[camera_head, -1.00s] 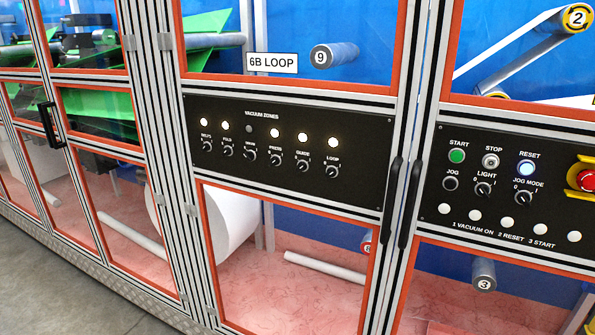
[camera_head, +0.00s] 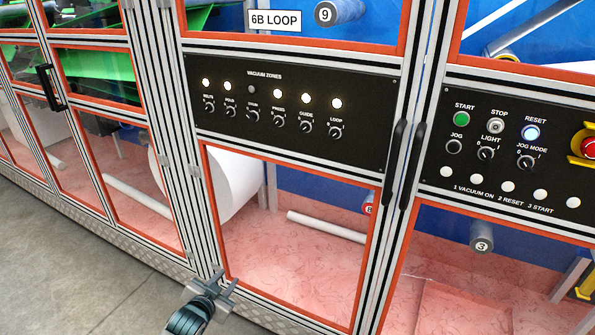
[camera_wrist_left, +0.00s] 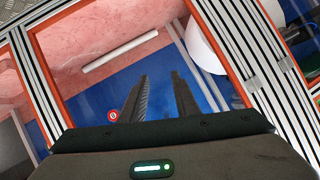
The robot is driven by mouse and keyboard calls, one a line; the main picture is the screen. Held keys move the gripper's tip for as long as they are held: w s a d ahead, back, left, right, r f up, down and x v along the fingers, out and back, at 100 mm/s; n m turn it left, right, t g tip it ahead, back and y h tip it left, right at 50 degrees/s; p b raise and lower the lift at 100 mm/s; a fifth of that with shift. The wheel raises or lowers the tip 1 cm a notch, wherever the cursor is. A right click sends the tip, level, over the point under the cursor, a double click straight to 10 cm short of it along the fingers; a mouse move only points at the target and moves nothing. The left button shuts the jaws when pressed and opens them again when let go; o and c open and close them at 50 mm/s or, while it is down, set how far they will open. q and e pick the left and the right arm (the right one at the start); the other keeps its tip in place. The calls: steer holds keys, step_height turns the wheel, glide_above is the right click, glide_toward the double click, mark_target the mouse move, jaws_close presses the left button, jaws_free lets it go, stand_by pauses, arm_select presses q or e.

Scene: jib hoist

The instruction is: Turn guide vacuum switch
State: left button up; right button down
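The guide vacuum switch (camera_head: 306,126) is a small round dark knob with a pale pointer mark, second from the right in the row on the black vacuum zones panel (camera_head: 355,110). The lamp (camera_head: 306,98) above it is lit. My left gripper (camera_head: 222,280) is low in the head view, below and left of the switch and well apart from it, in front of the lower frame. In the left wrist view its two dark fingers (camera_wrist_left: 158,80) stand apart with nothing between them. The switch does not show in the wrist view. My right gripper is not in view.
Similar knobs sit close on both sides, including the press knob (camera_head: 278,121) and loop knob (camera_head: 335,132). Vertical door handles (camera_head: 407,165) stick out right of the panel. A second panel (camera_head: 470,195) with buttons is farther right. Grey floor (camera_head: 90,290) is free at lower left.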

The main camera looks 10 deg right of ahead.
mark_target(301, 131)
arm_select(q)
steer(key=w+d+r+m+t+h, duration=0.15)
steer(key=d+r, duration=0.25)
steer(key=r, duration=0.8)
steer(key=w+d+r+m+t+h, duration=0.15)
steer(key=d+r, duration=0.25)
steer(key=r, duration=0.9)
steer(key=s+d+r+m+h, duration=0.1)
steer(key=s+d+r+m, duration=0.1)
steer(key=r, duration=0.5)
steer(key=s+d+r+m+h, duration=0.2)
steer(key=s+r, duration=0.2)
steer(key=r, duration=0.4)
steer(key=shift+s+d+r+m+g+p, duration=0.15)
steer(key=shift+s+d+m+g+p, duration=0.15)
steer(key=shift+s+d+p, duration=0.1)
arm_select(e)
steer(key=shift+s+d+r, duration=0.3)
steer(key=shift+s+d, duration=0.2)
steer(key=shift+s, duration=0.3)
